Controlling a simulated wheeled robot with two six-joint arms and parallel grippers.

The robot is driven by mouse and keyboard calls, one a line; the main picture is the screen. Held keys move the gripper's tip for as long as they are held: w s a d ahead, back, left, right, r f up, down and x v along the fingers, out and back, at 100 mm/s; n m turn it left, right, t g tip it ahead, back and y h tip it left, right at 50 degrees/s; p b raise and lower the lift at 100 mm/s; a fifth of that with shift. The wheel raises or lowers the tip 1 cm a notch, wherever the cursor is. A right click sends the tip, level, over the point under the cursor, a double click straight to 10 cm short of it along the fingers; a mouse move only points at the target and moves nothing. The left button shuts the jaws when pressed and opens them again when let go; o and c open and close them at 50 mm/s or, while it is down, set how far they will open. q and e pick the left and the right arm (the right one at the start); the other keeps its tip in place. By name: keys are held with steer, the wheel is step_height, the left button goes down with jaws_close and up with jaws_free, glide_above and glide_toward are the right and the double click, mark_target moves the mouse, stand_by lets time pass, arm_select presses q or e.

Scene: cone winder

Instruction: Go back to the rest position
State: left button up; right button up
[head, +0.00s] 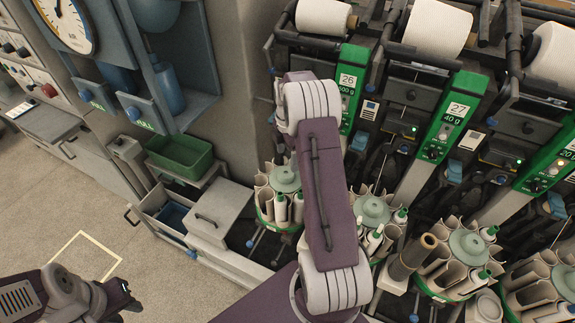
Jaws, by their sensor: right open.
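My left gripper (128,297) is low at the left edge of the head view, dark and small, over the bare floor. I cannot tell whether its jaws are open or shut. My right arm rises through the middle of the view, with purple and white links. It bends near the top, and its gripper is hidden, so I cannot see it. The arm stands in front of the cone winder's green unit panel marked 26 (350,85) and partly covers the round bobbin magazines behind it.
More magazines, one with a green rim (465,245), fill the lower right. A brown tube (411,256) leans beside it. White yarn cones (437,28) sit above. A green bin (180,155) and an open drawer (165,212) are left of the arm.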

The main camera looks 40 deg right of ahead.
steer(key=shift+r, duration=0.15)
stand_by(0.3)
steer(key=a+r+n+t, duration=0.1)
steer(key=a+r, duration=0.3)
steer(key=a, duration=0.3)
steer(key=a+r+n, duration=0.1)
steer(key=a+r, duration=0.2)
steer(key=a, duration=0.3)
steer(key=s+a+f+m, duration=0.2)
steer(key=s+a+m, duration=0.2)
steer(key=s+m, duration=0.4)
steer(key=s+a+f+m, duration=0.3)
steer(key=s+a+m, duration=0.1)
steer(key=s+m, duration=0.5)
steer(key=shift+a+m, duration=0.2)
steer(key=shift+m, duration=0.7)
steer(key=shift+s, duration=0.1)
